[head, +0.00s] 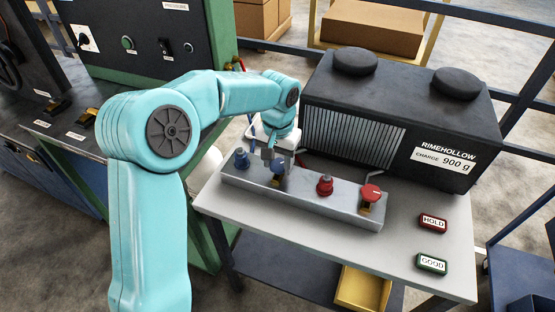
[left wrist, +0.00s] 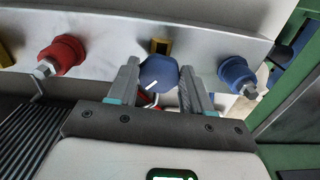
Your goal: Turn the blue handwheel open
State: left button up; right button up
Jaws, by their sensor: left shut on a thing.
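The blue handwheel (head: 278,169) sits on a silver manifold block (head: 300,200) on the trolley top. In the left wrist view the blue handwheel (left wrist: 158,72) is a round knob with a white pointer line slanting down to the left. My left gripper (head: 274,158) is over it in the head view. In the left wrist view its two fingers (left wrist: 158,85) stand on either side of the handwheel, shut on it. The fingers and wrist hide part of the handwheel in the head view. My right gripper is in neither view.
A blue fitting (head: 242,159), a red fitting (head: 325,185) and a red handwheel (head: 371,193) share the block. A black machine (head: 400,120) stands behind. A red HOLD sign (head: 433,222) and a green GOOD sign (head: 432,263) lie at the right.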

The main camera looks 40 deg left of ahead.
aim_at(280, 166)
pick_arm(q)
jog(key=n, duration=0.4)
jog(key=shift+w+d+n, duration=0.1)
jog(key=shift+n, duration=1.7)
jog(key=shift+r+n, duration=0.1)
jog(key=shift+n, duration=0.2)
jog(key=o, duration=1)
jog(key=shift+d, duration=0.1)
jog(key=shift+o, duration=0.2)
notch_tip(280, 166, up, 16)
jog(key=p, duration=0.2)
jog(key=shift+r, duration=0.1)
